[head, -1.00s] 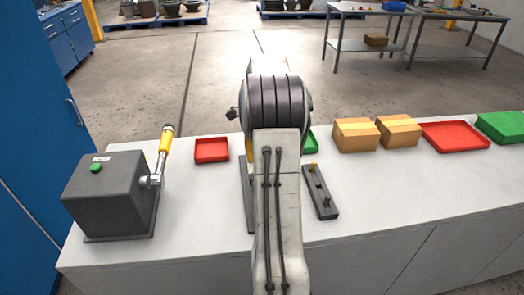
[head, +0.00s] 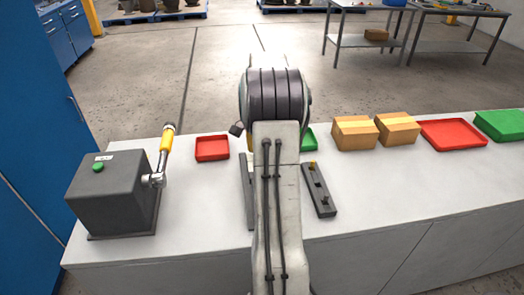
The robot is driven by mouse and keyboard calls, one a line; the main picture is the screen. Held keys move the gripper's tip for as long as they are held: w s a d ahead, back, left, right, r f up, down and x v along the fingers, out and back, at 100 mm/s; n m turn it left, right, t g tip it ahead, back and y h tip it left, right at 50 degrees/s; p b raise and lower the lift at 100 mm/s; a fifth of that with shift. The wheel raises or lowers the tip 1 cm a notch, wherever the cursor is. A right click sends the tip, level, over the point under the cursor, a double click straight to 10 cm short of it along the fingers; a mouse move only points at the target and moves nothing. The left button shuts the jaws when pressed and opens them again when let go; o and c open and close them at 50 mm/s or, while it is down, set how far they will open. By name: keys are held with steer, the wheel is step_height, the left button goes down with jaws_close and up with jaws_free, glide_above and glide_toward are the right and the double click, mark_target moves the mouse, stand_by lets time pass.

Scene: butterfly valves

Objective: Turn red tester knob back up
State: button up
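No red tester knob shows; my arm stands upright in the middle of the head view and covers that part of the bench. A narrow grey upright or plate (head: 246,185) shows just left of my arm, mostly hidden, and I cannot tell what it belongs to. My gripper is hidden behind my arm. A small dark piece (head: 236,129) sticks out left of the arm's joint; I cannot tell whether it is part of my gripper. A grey box (head: 112,195) with a green button (head: 98,168) and a yellow-handled lever (head: 166,142), tilted slightly right, stands at the left.
On the white bench (head: 390,190) are a red tray (head: 212,148), a partly hidden green tray (head: 311,139), a dark bar with pegs (head: 319,192), two cardboard boxes (head: 355,133), another red tray (head: 453,134) and a green bin (head: 502,124). The bench's front right is clear.

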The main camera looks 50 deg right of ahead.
steer(key=n, duration=0.4)
steer(key=shift+s+f+n, duration=0.1)
steer(key=shift+f+n, duration=0.05)
steer(key=shift+n, duration=0.15)
steer(key=n, duration=0.4)
steer(key=shift+n+p, duration=0.3)
steer(key=shift+p, duration=0.1)
steer(key=n, duration=0.4)
steer(key=shift+a+n, duration=0.1)
steer(key=shift+n, duration=0.2)
steer(key=n, duration=1.3)
steer(key=shift+n+p, duration=0.3)
steer(key=n, duration=0.5)
steer(key=shift+n, duration=2.3)
